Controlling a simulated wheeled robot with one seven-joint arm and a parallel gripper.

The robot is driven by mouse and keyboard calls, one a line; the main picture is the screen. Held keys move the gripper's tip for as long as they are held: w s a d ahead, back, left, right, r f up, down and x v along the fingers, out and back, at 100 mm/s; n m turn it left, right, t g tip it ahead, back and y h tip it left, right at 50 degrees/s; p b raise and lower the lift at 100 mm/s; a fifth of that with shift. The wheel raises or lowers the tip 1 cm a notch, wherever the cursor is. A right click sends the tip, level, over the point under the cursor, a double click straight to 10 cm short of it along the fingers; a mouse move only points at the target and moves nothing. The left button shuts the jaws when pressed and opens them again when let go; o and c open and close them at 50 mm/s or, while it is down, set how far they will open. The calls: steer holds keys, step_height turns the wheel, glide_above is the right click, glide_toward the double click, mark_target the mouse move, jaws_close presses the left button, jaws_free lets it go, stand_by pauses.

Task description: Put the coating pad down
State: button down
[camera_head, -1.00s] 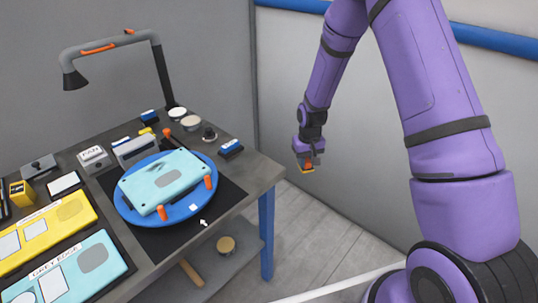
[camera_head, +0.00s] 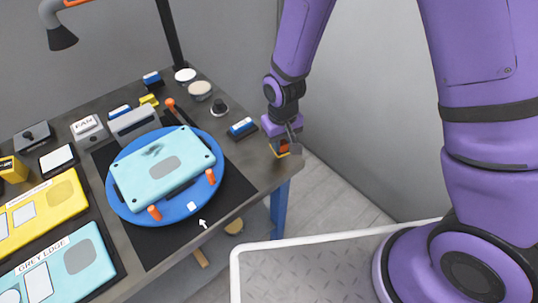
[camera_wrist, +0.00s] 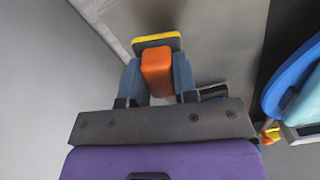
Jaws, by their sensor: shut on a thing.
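The coating pad has an orange grip block (camera_wrist: 157,72) and a dark, yellow-rimmed pad (camera_wrist: 155,41) at its far end. My gripper (camera_wrist: 157,80) is shut on the orange block, one blue-grey finger on each side. In the head view, my gripper (camera_head: 287,133) points down at the right end of the grey table (camera_head: 232,182), with the coating pad (camera_head: 281,149) below it. The pad is over or close to the tabletop near its right edge; I cannot tell whether it touches.
A blue round turntable (camera_head: 180,208) carries a light-blue panel (camera_head: 185,167) with orange clamps. Bare tabletop lies around the right corner.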

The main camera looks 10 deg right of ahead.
steer(key=s+a+r+n, duration=0.1)
steer(key=s+a, duration=0.3)
steer(key=s, duration=0.3)
steer(key=s+a+r+n, duration=0.1)
steer(key=s+a+n, duration=0.15)
steer(key=s, duration=0.55)
glide_above(269, 156)
steer(key=shift+s+a+f+m, duration=0.1)
steer(key=shift+s+f+m, duration=0.2)
steer(key=shift+f, duration=0.4)
steer(key=shift+w+f, duration=0.15)
steer(key=shift+f, duration=0.75)
steer(key=shift+w+f, duration=0.15)
steer(key=shift+f, duration=0.7)
steer(key=shift+f, duration=0.1)
steer(key=c, duration=0.9)
jaws_free()
step_height(269, 156, up, 12)
steer(key=shift+r, duration=0.1)
steer(key=shift+r, duration=0.1)
